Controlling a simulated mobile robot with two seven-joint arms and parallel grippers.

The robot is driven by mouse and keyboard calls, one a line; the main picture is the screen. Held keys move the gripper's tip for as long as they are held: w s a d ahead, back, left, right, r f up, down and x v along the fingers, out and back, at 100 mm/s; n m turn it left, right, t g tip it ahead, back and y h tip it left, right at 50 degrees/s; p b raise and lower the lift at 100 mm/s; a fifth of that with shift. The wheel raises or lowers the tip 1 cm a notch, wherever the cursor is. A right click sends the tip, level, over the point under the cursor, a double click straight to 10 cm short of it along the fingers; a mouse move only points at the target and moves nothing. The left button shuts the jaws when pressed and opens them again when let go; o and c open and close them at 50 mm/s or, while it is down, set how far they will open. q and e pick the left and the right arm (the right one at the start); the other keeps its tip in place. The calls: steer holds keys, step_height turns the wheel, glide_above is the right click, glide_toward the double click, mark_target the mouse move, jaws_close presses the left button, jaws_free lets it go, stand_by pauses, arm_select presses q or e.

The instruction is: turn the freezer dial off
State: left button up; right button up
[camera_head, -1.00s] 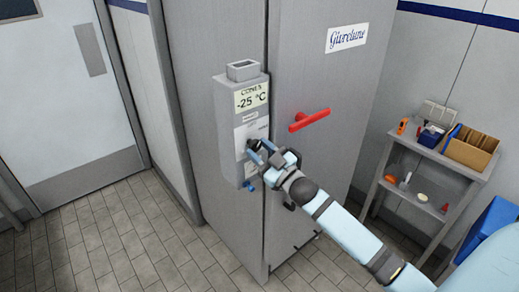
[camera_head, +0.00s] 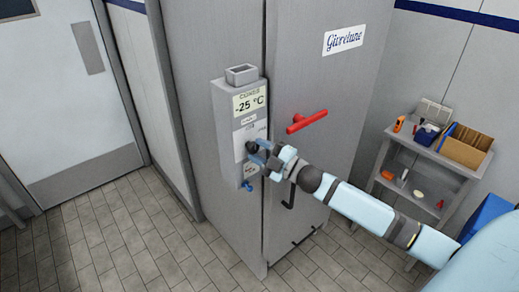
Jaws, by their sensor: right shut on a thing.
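The grey freezer (camera_head: 318,95) stands in the middle of the head view. Its control box (camera_head: 226,120) is on the front at the left, with a display (camera_head: 250,102) reading -25 °C. The dark dial (camera_head: 252,147) is low on the box, mostly hidden by my right gripper (camera_head: 257,153). My right gripper is shut on the dial, its arm coming in from the lower right. My left gripper is not in view.
A red handle (camera_head: 306,121) sticks out from the freezer door, above my right arm. A grey shelf (camera_head: 420,160) with a cardboard box (camera_head: 465,148) and small items stands at the right. The tiled floor (camera_head: 120,240) at the left is clear.

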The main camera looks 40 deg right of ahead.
stand_by(0.5)
steer(key=o, duration=0.9)
steer(key=shift+s+d+f, duration=0.15)
steer(key=shift+s, duration=0.15)
steer(key=b+v, duration=0.3)
steer(key=v, duration=1)
